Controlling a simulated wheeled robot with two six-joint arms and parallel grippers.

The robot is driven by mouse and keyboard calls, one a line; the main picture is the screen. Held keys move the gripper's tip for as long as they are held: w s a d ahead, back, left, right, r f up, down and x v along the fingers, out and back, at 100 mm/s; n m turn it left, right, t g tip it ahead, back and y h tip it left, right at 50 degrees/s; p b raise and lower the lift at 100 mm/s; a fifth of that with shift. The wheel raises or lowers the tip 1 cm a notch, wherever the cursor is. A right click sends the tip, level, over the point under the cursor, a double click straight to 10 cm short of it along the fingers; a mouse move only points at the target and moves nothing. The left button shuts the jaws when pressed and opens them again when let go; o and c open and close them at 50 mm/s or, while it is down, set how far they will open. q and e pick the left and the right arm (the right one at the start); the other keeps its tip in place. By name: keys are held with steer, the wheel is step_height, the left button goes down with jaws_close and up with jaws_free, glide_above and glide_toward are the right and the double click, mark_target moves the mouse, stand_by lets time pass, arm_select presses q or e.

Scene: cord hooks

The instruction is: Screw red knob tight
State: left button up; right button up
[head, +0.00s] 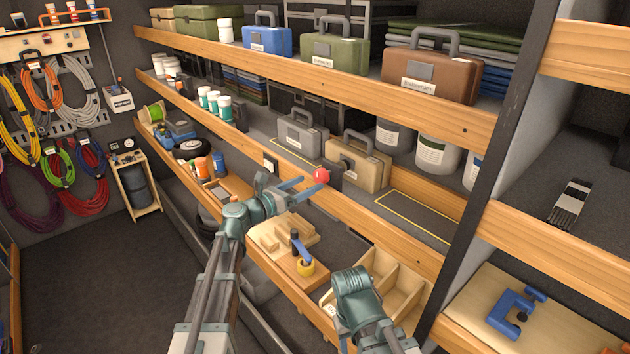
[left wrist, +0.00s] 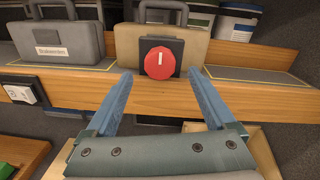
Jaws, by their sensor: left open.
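The red knob (head: 321,175) sits on a dark square mount at the front edge of the middle wooden shelf. In the left wrist view the knob (left wrist: 160,63) is a round red disc with a pale upright line on its upper part. My left gripper (head: 308,183) is open in front of it. In the left wrist view the two blue fingers of the left gripper (left wrist: 160,88) point toward the knob, one on each side, and I see no contact. My right arm shows at the bottom of the head view, but its fingers are out of sight.
A tan case (head: 358,163) stands behind the knob, with a grey case (head: 302,134) to its left. A switch box (head: 271,164) is on the same shelf edge. Below are wooden blocks (head: 283,231) and a divided wooden bin (head: 402,285).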

mark_target(318, 179)
arm_select(q)
steer(key=shift+x, duration=2)
steer(key=c, duration=1.4)
